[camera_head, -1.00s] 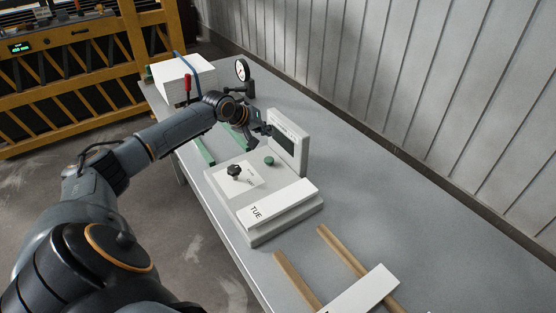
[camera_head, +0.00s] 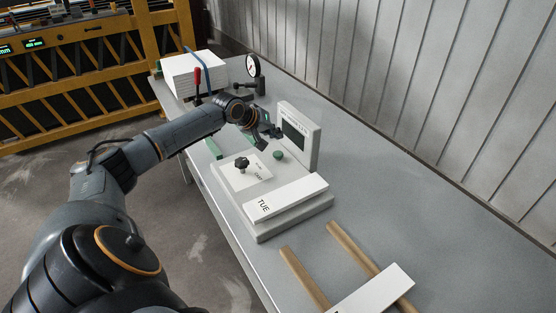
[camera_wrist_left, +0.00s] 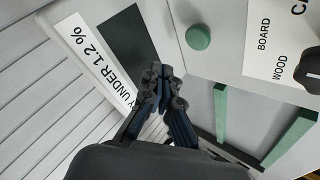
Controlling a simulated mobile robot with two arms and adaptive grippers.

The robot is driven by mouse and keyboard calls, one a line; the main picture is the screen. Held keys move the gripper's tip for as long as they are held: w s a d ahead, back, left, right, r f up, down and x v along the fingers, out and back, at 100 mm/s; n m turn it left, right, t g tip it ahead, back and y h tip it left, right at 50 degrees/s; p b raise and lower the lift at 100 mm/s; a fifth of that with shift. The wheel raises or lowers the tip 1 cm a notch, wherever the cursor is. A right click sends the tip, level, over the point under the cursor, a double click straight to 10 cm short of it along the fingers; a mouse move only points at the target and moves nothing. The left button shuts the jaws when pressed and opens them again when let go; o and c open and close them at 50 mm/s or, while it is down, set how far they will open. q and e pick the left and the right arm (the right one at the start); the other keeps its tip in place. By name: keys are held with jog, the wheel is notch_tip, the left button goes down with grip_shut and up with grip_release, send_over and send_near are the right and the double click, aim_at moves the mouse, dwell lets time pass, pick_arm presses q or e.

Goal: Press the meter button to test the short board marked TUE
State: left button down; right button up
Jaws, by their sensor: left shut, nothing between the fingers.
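The short white board marked TUE (camera_head: 290,197) lies on the front part of the grey meter (camera_head: 272,230). The meter's green button (camera_head: 279,155) stands in front of its upright dark screen (camera_head: 294,138); it also shows in the left wrist view (camera_wrist_left: 198,37). A black knob (camera_head: 242,163) sits on a white label to the left of the button. My left gripper (camera_head: 270,141) is shut and empty, just behind and above the button, apart from it. Its fingertips (camera_wrist_left: 163,78) show beside the screen in the left wrist view. My right gripper is out of view.
Two wooden strips (camera_head: 350,246) with another white board (camera_head: 374,290) lie at the front right. A stack of white boards (camera_head: 194,76), a dial gauge (camera_head: 253,66) and green rails (camera_head: 213,148) are behind the meter. The table's right side is clear.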

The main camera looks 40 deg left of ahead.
aim_at(276, 154)
pick_arm(q)
notch_tip(276, 154, down, 2)
jog(key=shift+f+b, duration=0.1)
jog(key=shift+b, duration=0.5)
jog(key=shift+f, duration=1)
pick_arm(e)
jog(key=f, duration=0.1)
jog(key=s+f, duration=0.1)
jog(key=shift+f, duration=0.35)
pick_arm(q)
jog(key=shift+f, duration=0.1)
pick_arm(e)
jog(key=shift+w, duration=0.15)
pick_arm(q)
jog(key=shift+f, duration=0.3)
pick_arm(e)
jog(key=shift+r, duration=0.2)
pick_arm(q)
jog(key=shift+f, duration=0.65)
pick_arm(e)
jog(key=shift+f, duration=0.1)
pick_arm(q)
jog(key=shift+r+p, duration=1)
jog(key=shift+p, duration=0.05)
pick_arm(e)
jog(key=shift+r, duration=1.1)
